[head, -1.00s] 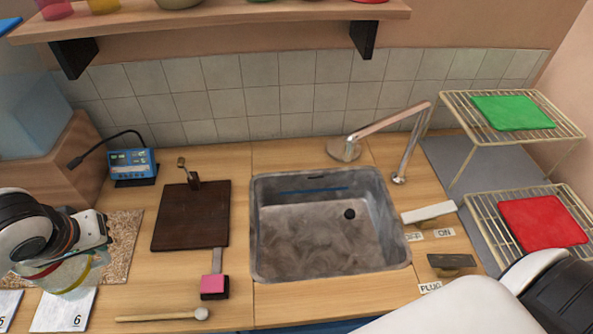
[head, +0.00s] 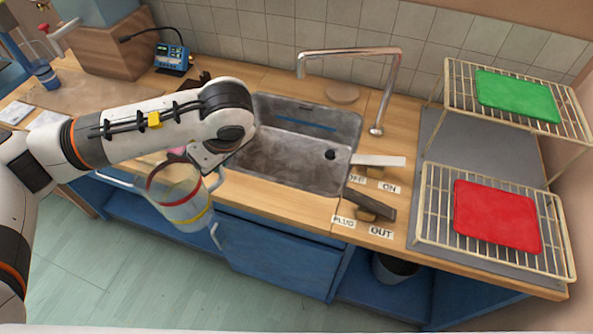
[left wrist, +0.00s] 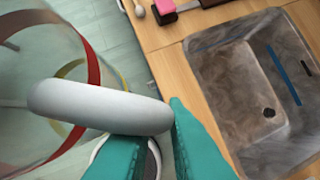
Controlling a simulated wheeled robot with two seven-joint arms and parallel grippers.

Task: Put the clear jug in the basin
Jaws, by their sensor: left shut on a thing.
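The clear jug (head: 180,198) has a red band at the rim and a yellow band lower down. It hangs roughly upright in front of the counter's front edge, left of the basin. My left gripper (head: 210,158) is shut on the jug's handle. The left wrist view shows the pale handle (left wrist: 95,105) between the teal fingers (left wrist: 150,125), with the jug's wall (left wrist: 92,65) to the left over the floor. The metal basin (head: 285,158) is sunk in the counter and looks empty; it also shows in the left wrist view (left wrist: 228,100). My right gripper is out of view.
A tap (head: 385,90) arches behind the basin. A white lever (head: 378,160) and a dark plug lever (head: 370,205) stand right of it. A pink-headed block (left wrist: 165,8) lies left of the basin.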

